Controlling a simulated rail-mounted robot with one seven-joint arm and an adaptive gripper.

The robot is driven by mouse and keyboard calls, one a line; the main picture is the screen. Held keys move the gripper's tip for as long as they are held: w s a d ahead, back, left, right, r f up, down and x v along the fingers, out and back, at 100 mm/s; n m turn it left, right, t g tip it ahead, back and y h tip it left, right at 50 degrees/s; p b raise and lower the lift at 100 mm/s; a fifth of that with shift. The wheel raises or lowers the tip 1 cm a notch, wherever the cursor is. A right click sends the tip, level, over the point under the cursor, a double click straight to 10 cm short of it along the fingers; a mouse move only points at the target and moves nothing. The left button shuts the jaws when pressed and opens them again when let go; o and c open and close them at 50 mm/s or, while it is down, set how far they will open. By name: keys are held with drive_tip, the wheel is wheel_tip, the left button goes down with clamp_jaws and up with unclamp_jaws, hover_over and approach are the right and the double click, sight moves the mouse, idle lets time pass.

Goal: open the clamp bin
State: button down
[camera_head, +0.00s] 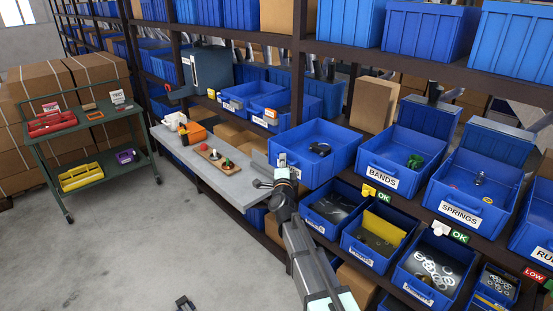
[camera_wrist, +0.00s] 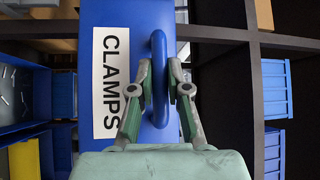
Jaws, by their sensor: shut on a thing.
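The blue clamp bin (camera_head: 340,157) is on the middle shelf row, left of the bands bin. Its open top shows a dark ring-shaped clamp (camera_head: 320,149) inside. In the wrist view its front (camera_wrist: 100,18) fills the middle, with a white CLAMPS label (camera_wrist: 111,82) and a blue loop handle (camera_wrist: 159,50). My gripper (camera_wrist: 162,88) is shut on this handle, one finger on each side of it. In the head view my gripper (camera_head: 283,172) is at the bin's front left, partly covering its label. The arm comes up from below.
To the right are the bands bin (camera_head: 386,181) and the springs bin (camera_head: 461,213). Several smaller open bins, one with white rings (camera_head: 433,272), sit just below. A grey bench (camera_head: 215,178) with small parts is close on the left. The floor (camera_head: 140,255) in front is mostly clear.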

idle(0.3)
drive_tip(key=c, duration=1.1)
unclamp_jaws()
drive_tip(key=shift+c, duration=0.2)
drive_tip(key=s+f, duration=0.1)
drive_tip(key=s, duration=1)
drive_tip(key=shift+s+d+f, duration=0.25)
drive_tip(key=shift+s+f, duration=0.1)
drive_tip(key=shift+s, duration=0.05)
drive_tip(key=shift+a, duration=0.1)
